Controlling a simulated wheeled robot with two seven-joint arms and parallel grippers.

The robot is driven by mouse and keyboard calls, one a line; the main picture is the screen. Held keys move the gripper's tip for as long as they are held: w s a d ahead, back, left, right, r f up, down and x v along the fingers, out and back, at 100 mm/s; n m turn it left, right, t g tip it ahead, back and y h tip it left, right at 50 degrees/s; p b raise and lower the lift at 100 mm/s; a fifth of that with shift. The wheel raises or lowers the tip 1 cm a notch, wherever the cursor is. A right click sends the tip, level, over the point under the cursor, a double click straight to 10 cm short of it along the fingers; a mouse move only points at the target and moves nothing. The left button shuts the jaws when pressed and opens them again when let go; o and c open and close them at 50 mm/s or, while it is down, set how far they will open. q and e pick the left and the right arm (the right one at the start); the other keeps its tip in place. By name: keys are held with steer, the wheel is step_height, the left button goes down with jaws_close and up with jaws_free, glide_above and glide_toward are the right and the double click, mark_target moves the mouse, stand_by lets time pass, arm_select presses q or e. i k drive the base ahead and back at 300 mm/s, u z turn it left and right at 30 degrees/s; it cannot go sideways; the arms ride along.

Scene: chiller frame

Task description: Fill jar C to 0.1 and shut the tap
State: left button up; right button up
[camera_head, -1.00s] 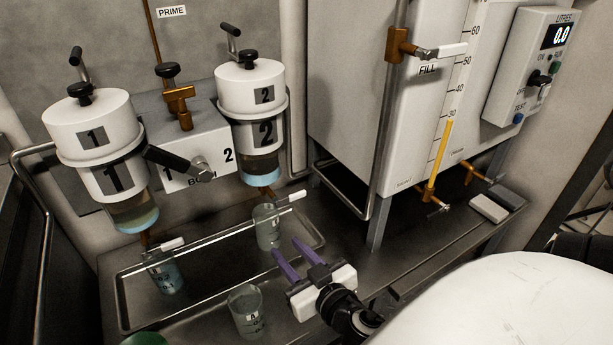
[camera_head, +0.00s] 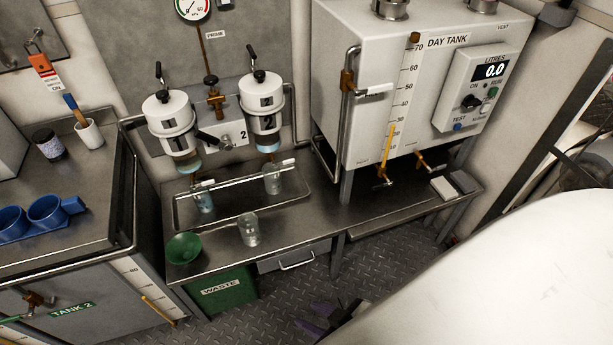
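Three clear glass jars show; their letters are too small to read, so I cannot tell which is jar C. One jar (camera_head: 204,200) stands under filter 1 (camera_head: 172,124), and another jar (camera_head: 272,181) stands under filter 2 (camera_head: 264,100). A third jar (camera_head: 248,231) stands on the bench at the tray's front edge. The drain taps under the filters have white levers, one left (camera_head: 204,184) and one right (camera_head: 286,163). My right gripper (camera_head: 312,318) has purple fingers, apart and empty, low in front of the bench over the floor. My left gripper is not in view.
A shallow metal tray (camera_head: 230,214) lies on the bench. A green funnel (camera_head: 185,248) sits at the bench's front left, above a green waste bin (camera_head: 222,292). The day tank (camera_head: 375,50) stands right, with taps below; its readout (camera_head: 490,71) shows 0.0.

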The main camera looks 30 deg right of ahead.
mark_target(275, 165)
steer(key=z, duration=0.6)
steer(key=i, duration=0.8)
steer(key=u, duration=0.6)
